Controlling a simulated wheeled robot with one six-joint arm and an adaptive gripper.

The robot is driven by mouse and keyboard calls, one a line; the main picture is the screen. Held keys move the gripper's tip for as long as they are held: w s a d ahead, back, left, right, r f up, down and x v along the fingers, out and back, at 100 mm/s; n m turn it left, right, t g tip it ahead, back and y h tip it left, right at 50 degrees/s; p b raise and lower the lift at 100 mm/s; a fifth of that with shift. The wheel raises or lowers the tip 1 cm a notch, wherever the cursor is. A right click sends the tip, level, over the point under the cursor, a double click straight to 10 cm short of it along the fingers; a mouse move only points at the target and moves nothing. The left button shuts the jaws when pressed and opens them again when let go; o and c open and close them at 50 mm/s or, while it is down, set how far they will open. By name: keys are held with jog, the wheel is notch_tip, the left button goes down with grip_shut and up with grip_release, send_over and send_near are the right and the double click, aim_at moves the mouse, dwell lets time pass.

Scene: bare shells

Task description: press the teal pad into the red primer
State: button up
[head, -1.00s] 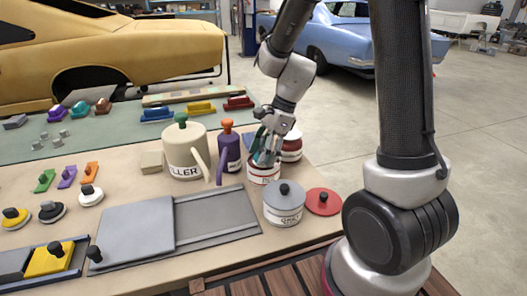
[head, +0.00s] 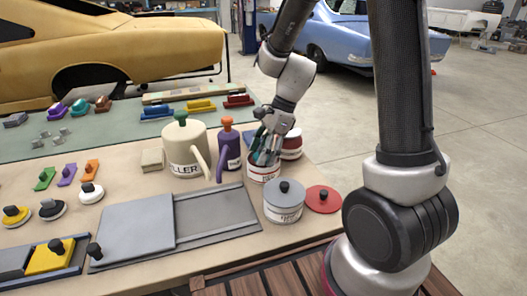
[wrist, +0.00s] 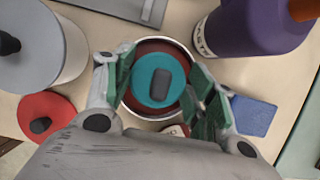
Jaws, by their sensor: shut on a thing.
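The teal pad (wrist: 155,84) is a round disc with a dark grip block on top. In the wrist view it lies inside the mouth of a round open tin (wrist: 137,112) with dark red primer (wrist: 150,46) around it. My gripper (wrist: 158,88) has its green-padded fingers closed on either side of the pad. In the head view my gripper (head: 265,158) points down into the tin (head: 263,174), which has a white label with red marks. The fingers hide the pad there. I cannot tell how deep the pad sits in the primer.
A purple bottle (head: 229,152) and a cream filler can (head: 184,148) stand left of the tin. A grey lidded tin (head: 284,208) and a red lid (head: 322,200) are in front. A dark red tin (head: 292,148) stands close behind on the right.

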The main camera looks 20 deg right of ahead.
dwell(0.4)
jog(key=shift+r, duration=3.5)
